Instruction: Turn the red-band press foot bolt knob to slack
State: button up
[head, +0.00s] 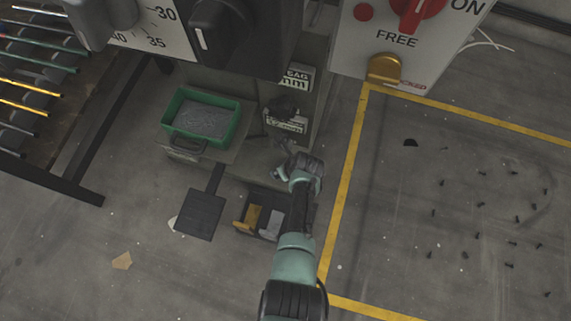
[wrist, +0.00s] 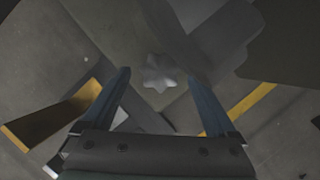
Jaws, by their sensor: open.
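A grey star-shaped knob (wrist: 160,73) shows in the wrist view, ahead of my gripper (wrist: 158,80) and roughly centred between the two fingertips. The fingers are open with nothing between them that they grip; I cannot tell how far the knob is from the tips. In the head view my gripper (head: 282,160) reaches down at the lower part of the press stand (head: 245,150), below a label plate marked in mm. The star knob is not clearly seen there. No red band can be made out in either view.
A green bin (head: 234,132) stands left of my gripper. Below it are a black pedal (head: 200,214) and a dark tray (head: 243,230) with yellow and grey pieces. A white panel (head: 348,50) with a red knob hangs upper right. Small dark bits litter the floor at right.

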jog(key=shift+b+x, duration=0.55)
jog(key=shift+x, duration=0.45)
jog(key=c, duration=1.4)
jog(key=shift+o, duration=0.2)
jog(key=shift+n, duration=0.4)
jog(key=n+y+b, duration=0.1)
jog(key=n, duration=0.1)
jog(key=n+g+b, duration=0.1)
jog(key=n, duration=0.1)
jog(key=shift+w+d+n+y, duration=0.1)
jog(key=shift+w+n+y, duration=0.05)
jog(key=shift+n+y, duration=0.2)
jog(key=n+g+b, duration=0.1)
jog(key=n, duration=0.2)
jog(key=shift+f+g+y+b, duration=0.1)
jog(key=shift+g+y+b, duration=0.2)
jog(key=shift+y+b, duration=0.1)
jog(key=shift+n+g+b, duration=0.4)
jog(key=shift+n+b, duration=0.2)
jog(key=shift+n, duration=0.55)
